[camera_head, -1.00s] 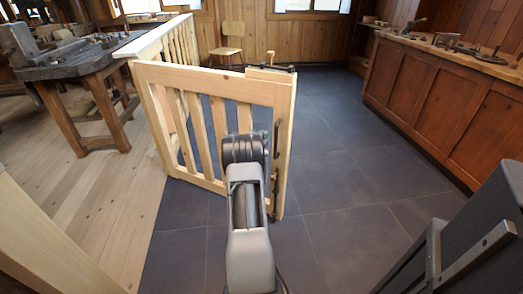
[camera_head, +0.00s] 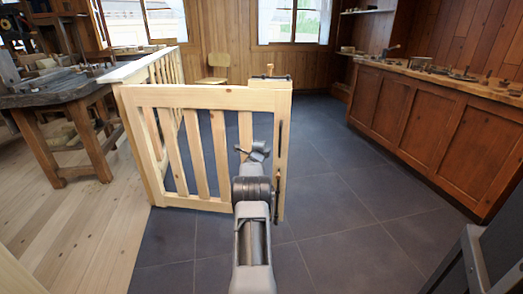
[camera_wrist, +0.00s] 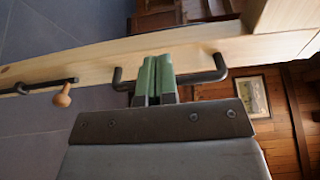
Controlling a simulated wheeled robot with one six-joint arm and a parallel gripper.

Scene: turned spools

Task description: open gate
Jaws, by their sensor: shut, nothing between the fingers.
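The pale wooden gate (camera_head: 200,97) stands across the left middle of the head view, with its free edge to the right. Dark metal hardware runs down its right stile. In the wrist view, a dark bar handle (camera_wrist: 214,75) is fixed to the gate's wooden stile (camera_wrist: 95,66). My gripper (camera_wrist: 155,76) has its green fingers shut together in front of the handle's middle and holds nothing. Whether the fingers touch the handle I cannot tell. A dark bolt with a wooden knob (camera_wrist: 62,97) lies to the left. In the head view my fingertips are not clear.
A railing (camera_head: 168,68) runs back from the gate's left end. A dark workbench (camera_head: 55,95) stands at left and a long wooden cabinet (camera_head: 430,110) at right. Dark tiled floor (camera_head: 340,185) is clear between gate and cabinet. A chair (camera_head: 217,70) is behind the gate.

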